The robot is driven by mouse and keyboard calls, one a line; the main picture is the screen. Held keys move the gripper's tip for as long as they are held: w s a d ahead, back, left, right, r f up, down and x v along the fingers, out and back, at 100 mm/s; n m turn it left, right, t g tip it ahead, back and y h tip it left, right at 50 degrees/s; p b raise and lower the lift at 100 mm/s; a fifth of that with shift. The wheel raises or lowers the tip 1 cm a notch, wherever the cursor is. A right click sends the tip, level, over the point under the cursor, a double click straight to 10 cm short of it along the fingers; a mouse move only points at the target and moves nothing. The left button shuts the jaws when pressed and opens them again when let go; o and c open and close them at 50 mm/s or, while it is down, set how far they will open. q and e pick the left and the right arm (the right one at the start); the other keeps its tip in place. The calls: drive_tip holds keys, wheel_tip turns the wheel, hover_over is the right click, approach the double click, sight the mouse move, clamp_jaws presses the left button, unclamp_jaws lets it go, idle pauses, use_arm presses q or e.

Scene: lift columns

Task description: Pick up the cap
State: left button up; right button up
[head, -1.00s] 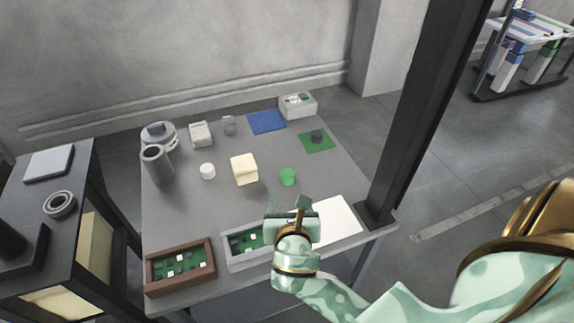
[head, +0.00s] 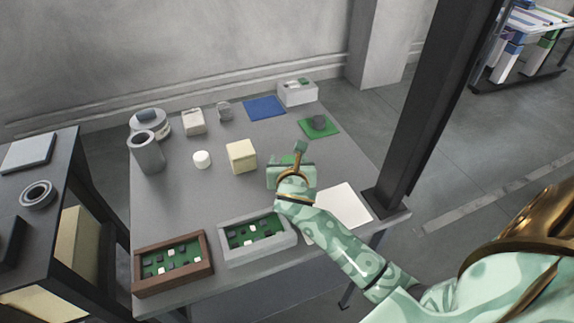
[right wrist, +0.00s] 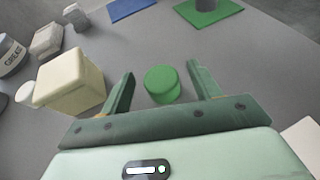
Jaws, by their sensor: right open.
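A round green cap (right wrist: 162,84) sits on the grey table, between and slightly beyond the spread fingers of my right gripper (right wrist: 160,72) in the right wrist view. The fingers stand apart on either side with a gap to the cap; they do not visibly touch it. In the head view my right gripper (head: 298,150) is low over the middle of the table and mostly hides the cap. It is open and empty. My left gripper is in no view.
A cream block (head: 241,156) stands close left of the gripper, with a small white cylinder (head: 202,159) beyond it. A green mat (head: 330,131) lies behind right. Two part trays (head: 257,237) and a white sheet (head: 343,206) lie in front. A dark post (head: 425,120) rises at right.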

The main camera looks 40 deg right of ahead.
drive_tip(key=shift+r, duration=0.1)
drive_tip(key=c, duration=1.1)
drive_tip(key=shift+o, duration=0.2)
drive_tip(key=shift+r, duration=0.3)
drive_tip(key=r+p, duration=0.3)
drive_tip(key=r, duration=0.1)
drive_tip(key=shift+s+a, duration=0.1)
drive_tip(key=shift+a, duration=0.2)
use_arm(q)
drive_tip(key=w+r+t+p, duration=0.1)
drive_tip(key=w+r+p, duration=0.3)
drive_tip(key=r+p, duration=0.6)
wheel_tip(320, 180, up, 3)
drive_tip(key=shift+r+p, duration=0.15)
drive_tip(key=shift+p, duration=0.25)
use_arm(e)
drive_tip(key=s+a+r, duration=0.4)
drive_tip(key=a+r, duration=0.7)
drive_tip(key=a, duration=0.1)
drive_tip(key=shift+a+r, duration=0.25)
drive_tip(key=shift+a, duration=0.15)
